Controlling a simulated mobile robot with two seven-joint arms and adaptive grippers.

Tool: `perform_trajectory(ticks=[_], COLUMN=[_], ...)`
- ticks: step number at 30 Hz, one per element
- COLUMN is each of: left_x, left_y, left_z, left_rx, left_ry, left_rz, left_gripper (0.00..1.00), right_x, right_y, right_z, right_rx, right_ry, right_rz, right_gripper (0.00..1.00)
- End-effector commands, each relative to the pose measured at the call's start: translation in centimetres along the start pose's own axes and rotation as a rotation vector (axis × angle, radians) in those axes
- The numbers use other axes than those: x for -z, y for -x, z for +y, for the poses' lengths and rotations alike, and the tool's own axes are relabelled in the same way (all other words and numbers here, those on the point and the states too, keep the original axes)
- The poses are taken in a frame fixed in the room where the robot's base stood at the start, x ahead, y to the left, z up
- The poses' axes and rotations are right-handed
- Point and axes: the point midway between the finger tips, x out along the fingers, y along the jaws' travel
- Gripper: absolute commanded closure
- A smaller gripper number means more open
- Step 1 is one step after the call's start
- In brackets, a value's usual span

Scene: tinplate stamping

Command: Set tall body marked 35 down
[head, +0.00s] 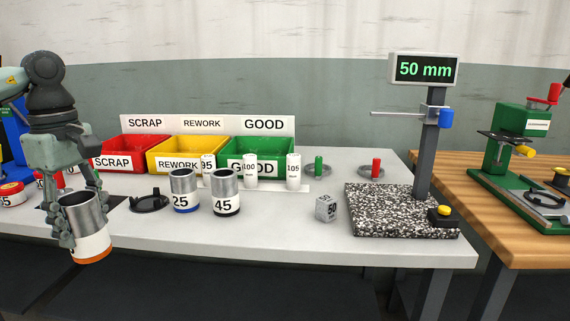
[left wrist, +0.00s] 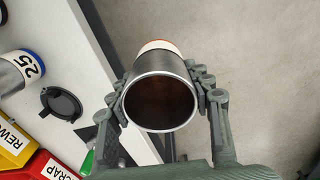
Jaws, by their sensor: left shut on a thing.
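My left gripper (head: 84,218) is shut on a tall metal body (head: 91,243) with a white label and an orange band at its bottom. No number is readable on it in either view. The body is nearly upright, slightly tilted, at the table's front left edge in the head view. In the left wrist view I look into the open top of the body (left wrist: 160,103), with a finger on each side; it shows over the floor beside the table edge. My right gripper is not in view.
On the white table (head: 290,233) stand bodies marked 25 (head: 182,190) and 45 (head: 226,193), with a black ring-shaped part (head: 149,200) to their left. Red, yellow and green bins (head: 270,149) stand behind. A speckled gauge base (head: 390,212) is right.

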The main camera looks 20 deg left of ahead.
Motion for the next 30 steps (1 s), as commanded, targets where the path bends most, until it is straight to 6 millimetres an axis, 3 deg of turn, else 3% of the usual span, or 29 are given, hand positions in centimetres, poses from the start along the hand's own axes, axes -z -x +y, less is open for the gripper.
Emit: perform_trajectory(ticks=[11,17,26,30], left_x=[-0.6,-1.4,-7.0,-11.7], left_y=[-1.7,-4.0,-10.8,-13.9], left_z=[0.4,0.8,2.8,4.0], left_rx=[-0.004,0.000,-0.002,-0.005], left_ry=[-0.070,-0.165,-0.545,-0.806], left_rz=[-0.004,0.001,-0.006,-0.007], left_gripper=[0.77,0.77,0.77,0.77], right_x=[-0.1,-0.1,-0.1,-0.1], right_y=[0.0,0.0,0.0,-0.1], right_z=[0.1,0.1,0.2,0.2], right_rx=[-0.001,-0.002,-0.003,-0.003], right_ry=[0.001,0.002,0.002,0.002], right_rz=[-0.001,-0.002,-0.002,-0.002], right_gripper=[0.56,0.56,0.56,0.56])
